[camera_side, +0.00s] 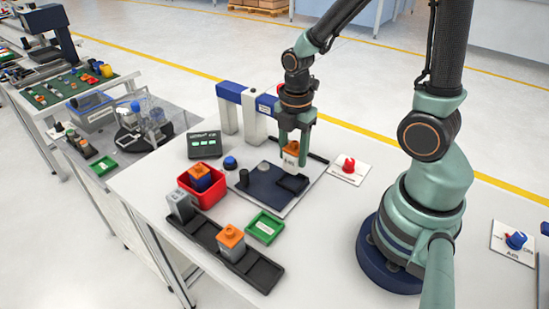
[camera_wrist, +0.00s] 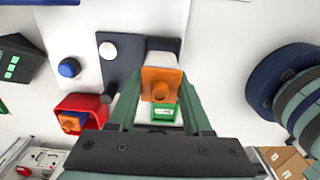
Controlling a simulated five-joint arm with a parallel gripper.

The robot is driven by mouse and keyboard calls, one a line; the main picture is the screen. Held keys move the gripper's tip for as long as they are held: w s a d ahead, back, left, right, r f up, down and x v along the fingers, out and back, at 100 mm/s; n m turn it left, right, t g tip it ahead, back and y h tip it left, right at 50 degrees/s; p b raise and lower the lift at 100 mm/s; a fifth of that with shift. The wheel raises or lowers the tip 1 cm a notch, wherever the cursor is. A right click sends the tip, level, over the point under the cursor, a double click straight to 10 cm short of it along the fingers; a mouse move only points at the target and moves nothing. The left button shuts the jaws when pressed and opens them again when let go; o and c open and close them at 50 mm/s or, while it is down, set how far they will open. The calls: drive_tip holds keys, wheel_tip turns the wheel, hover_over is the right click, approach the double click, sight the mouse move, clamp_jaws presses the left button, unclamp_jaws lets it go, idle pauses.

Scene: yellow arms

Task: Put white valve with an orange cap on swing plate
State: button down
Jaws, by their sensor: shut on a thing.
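My gripper (camera_side: 294,140) is shut on the white valve with an orange cap (camera_side: 290,160), its fingers on either side of the cap. The valve hangs roughly upright over the right part of the dark blue swing plate (camera_side: 256,189), near a black recess (camera_side: 292,184) there. A small gap seems to separate valve and plate, but contact is hard to judge. In the wrist view the orange cap (camera_wrist: 160,83) sits between the green fingers (camera_wrist: 158,103), and the swing plate (camera_wrist: 115,75) shows to its left, partly hidden by the valve and gripper.
A blue-white column fixture (camera_side: 252,110) stands behind the plate. A blue button (camera_side: 230,163), red bin (camera_side: 208,192) with a blue-orange valve, green tray (camera_side: 264,227) and black rack (camera_side: 258,273) holding grey and orange-capped valves lie left and front. A red knob (camera_side: 348,165) is right.

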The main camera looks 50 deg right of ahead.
sight(292, 167)
drive_tip(key=shift+f, duration=2.25)
drive_tip(key=shift+f, duration=0.1)
drive_tip(key=shift+c, duration=1.7)
unclamp_jaws()
